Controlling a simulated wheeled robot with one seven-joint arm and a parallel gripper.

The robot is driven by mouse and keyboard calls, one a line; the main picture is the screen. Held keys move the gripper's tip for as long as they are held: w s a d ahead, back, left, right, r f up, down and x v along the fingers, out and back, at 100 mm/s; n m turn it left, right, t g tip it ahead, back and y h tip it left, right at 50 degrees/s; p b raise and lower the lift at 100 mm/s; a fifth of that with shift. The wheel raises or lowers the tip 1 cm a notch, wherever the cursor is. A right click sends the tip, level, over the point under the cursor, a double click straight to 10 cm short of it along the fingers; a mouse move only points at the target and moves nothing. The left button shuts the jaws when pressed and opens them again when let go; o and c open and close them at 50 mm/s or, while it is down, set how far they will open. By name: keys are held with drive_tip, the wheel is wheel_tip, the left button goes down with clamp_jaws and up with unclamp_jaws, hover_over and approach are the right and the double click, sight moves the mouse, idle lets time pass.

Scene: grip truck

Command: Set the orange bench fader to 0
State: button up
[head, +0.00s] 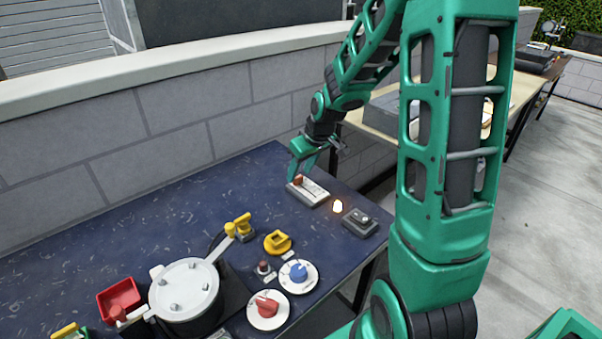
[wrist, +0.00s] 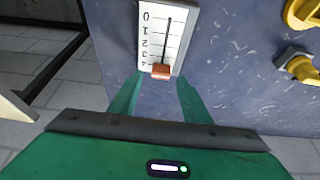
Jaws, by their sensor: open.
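The fader is a white plate (wrist: 178,22) with a dark slot and a scale from 0 at the far end to 4 at the near end in the wrist view. Its orange knob (wrist: 162,71) sits at the 4 end of the slot. In the head view the orange knob (head: 298,181) shows at the left end of the fader plate (head: 316,194). My gripper (wrist: 155,88) is open, with its two green fingers on either side of the knob's near end. It also shows above the knob in the head view (head: 299,170). I cannot tell whether the fingers touch the knob.
A lit lamp (head: 338,206) and a grey switch box (head: 361,221) stand right of the fader. Yellow fittings (head: 278,242), a blue knob (head: 299,272), a red knob (head: 267,305) and a lidded pot (head: 185,288) stand nearer. The blue bench top (head: 180,215) is clear left of the fader.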

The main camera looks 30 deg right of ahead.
drive_tip(key=shift+x, duration=0.9)
